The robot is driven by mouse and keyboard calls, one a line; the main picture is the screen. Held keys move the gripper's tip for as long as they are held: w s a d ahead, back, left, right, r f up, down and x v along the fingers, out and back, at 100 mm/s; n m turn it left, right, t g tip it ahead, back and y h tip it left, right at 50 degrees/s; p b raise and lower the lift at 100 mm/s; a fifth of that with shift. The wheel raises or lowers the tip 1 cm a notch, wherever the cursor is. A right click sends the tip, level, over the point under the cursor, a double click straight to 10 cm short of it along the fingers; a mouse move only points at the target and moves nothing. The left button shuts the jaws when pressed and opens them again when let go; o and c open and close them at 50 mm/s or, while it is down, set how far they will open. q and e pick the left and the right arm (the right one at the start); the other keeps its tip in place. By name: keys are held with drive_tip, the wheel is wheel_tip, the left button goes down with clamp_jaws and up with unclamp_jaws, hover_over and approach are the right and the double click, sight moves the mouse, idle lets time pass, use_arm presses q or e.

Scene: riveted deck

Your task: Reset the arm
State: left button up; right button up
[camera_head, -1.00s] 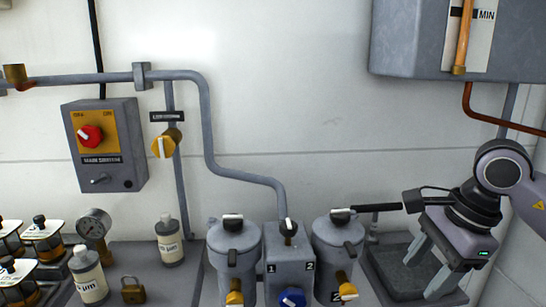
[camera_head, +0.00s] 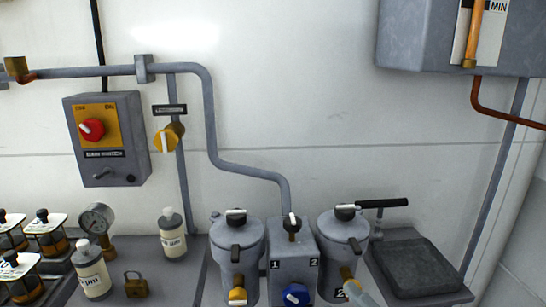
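Neither of my grippers shows in the head view, and no arm is clearly visible. Whether either gripper is open or holding something is hidden. A pale, blurred shape (camera_head: 360,290) crosses the front of the canister marked 2 at the bottom edge; I cannot tell what it is.
The main switch box (camera_head: 105,138) and grey pipe (camera_head: 212,120) are on the wall. Two grey canisters (camera_head: 238,255) (camera_head: 342,245) flank a valve block (camera_head: 292,262). Bottles, a gauge (camera_head: 97,220) and a padlock (camera_head: 136,285) stand left. The dark tray (camera_head: 415,265) at right is clear.

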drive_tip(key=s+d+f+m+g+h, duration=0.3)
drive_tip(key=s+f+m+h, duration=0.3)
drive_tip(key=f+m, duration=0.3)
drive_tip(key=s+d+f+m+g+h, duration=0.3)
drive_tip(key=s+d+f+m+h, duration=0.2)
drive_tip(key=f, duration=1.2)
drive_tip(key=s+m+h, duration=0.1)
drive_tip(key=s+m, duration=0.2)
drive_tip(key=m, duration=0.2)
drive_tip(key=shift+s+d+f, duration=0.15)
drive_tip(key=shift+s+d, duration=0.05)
